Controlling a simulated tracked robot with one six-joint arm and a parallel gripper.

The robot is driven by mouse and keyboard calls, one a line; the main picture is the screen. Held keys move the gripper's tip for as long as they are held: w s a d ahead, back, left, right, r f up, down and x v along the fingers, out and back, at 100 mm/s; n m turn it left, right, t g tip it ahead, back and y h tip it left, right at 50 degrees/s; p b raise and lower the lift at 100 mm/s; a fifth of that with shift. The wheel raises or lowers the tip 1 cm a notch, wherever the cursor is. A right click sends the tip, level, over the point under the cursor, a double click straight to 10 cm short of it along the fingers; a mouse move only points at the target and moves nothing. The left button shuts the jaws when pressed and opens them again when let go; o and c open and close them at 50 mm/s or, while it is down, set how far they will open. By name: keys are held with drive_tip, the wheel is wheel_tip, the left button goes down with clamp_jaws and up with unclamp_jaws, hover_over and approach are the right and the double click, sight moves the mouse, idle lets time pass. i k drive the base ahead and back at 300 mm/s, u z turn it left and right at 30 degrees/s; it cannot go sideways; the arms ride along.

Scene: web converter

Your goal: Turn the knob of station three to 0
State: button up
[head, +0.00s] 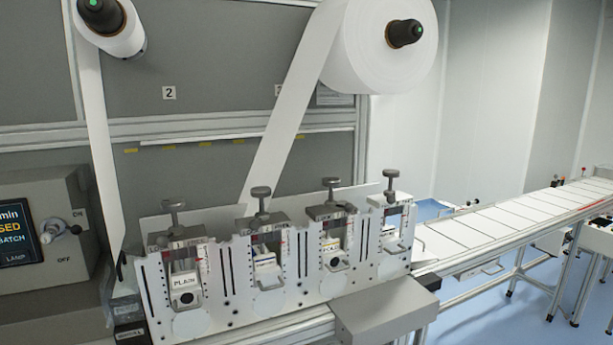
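A row of stations stands on the white machine frame (215,280), each with a grey T-shaped knob on a screw on top. From left to right these are the first knob (173,206), the second knob (261,193), the third knob (331,183) and the fourth knob (391,174). The third station block (333,211) has a small scale window and a white insert with a dark round hole below it. Its scale and number markings are too small to read. The leftmost insert (184,285) reads "PLAIN". My gripper is not in view.
Paper webs run down from a large roll (375,55) and a smaller roll (112,32). A control box with a screen and switch (60,230) stands at the left. A grey box (385,312) juts out at front right.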

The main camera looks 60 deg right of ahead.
sight(331, 182)
drive_tip(key=u, duration=1.35)
drive_tip(key=k, duration=1.05)
drive_tip(key=z, duration=2)
